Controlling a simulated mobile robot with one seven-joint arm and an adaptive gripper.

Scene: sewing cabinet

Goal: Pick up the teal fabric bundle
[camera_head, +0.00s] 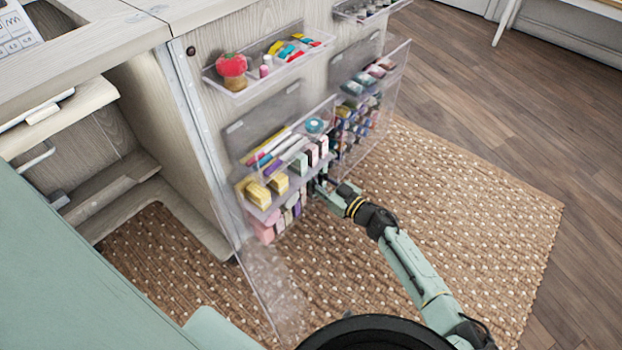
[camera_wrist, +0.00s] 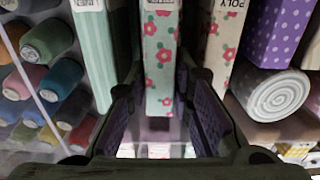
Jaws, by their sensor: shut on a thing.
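My gripper (camera_wrist: 160,95) has its two dark fingers on either side of a pale green fabric bundle with pink flowers (camera_wrist: 160,60). It is shut on this bundle, which stands upright between the fingers. A pale teal striped bundle (camera_wrist: 95,50) stands just left of the fingers. In the head view, my gripper (camera_head: 318,186) reaches into the clear door rack from the right, by the upright fabric bundles. The rack and neighbouring bundles partly hide the held bundle there.
A cream and pink floral bundle (camera_wrist: 220,40) and a purple dotted one (camera_wrist: 275,35) stand to the right, near a rolled cloth (camera_wrist: 275,97). Thread spools (camera_wrist: 48,40) are on the left behind a clear panel. Yellow bundles (camera_head: 258,195) sit in the clear rack. The rug (camera_head: 480,190) is clear.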

